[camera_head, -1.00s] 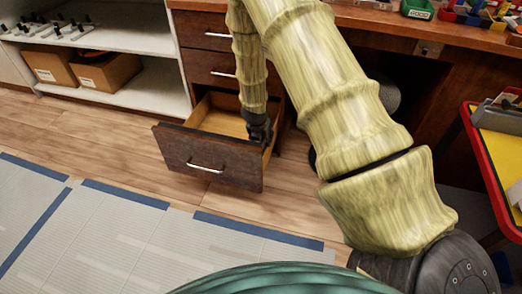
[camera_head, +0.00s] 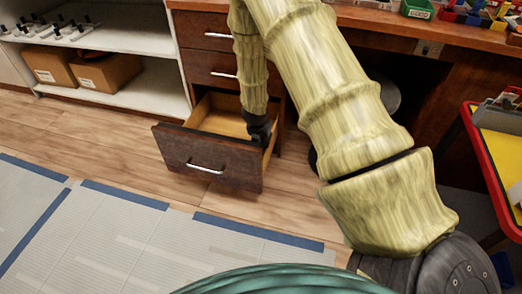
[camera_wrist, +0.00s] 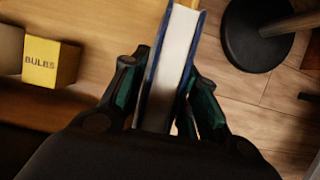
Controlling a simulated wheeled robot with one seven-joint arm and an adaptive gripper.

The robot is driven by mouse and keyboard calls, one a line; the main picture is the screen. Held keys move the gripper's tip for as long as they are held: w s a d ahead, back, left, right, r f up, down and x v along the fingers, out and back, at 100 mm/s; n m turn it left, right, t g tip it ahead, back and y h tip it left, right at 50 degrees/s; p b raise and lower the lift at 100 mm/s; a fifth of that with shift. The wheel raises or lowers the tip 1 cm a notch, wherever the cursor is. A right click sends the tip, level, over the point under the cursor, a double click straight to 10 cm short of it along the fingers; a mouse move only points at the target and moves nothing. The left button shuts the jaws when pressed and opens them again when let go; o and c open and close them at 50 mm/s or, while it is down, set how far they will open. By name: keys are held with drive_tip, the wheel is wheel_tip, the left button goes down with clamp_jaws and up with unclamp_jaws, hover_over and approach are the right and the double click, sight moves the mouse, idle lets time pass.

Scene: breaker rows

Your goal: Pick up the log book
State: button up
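The log book (camera_wrist: 174,62) stands on edge in the wrist view, with dark blue covers and white pages. My gripper (camera_wrist: 170,80) has one dark green finger at each side of it, and both fingers lie against or very near its covers. The lower end of the book is hidden by my gripper. In the head view my gripper (camera_head: 258,130) reaches down into the right side of the open drawer (camera_head: 207,158). The book does not show there, hidden by my gripper and the drawer.
A yellow box marked BULBS (camera_wrist: 52,62) lies to the left in the drawer. The drawer's side wall runs close to the right of the book. A round dark base (camera_wrist: 258,32) stands on the floor beyond. A red-edged cart (camera_head: 480,150) stands at the right.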

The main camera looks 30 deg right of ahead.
drive_tip(key=shift+w+a, duration=0.1)
drive_tip(key=shift+a, duration=0.05)
clamp_jaws()
drive_tip(key=shift+r, duration=0.1)
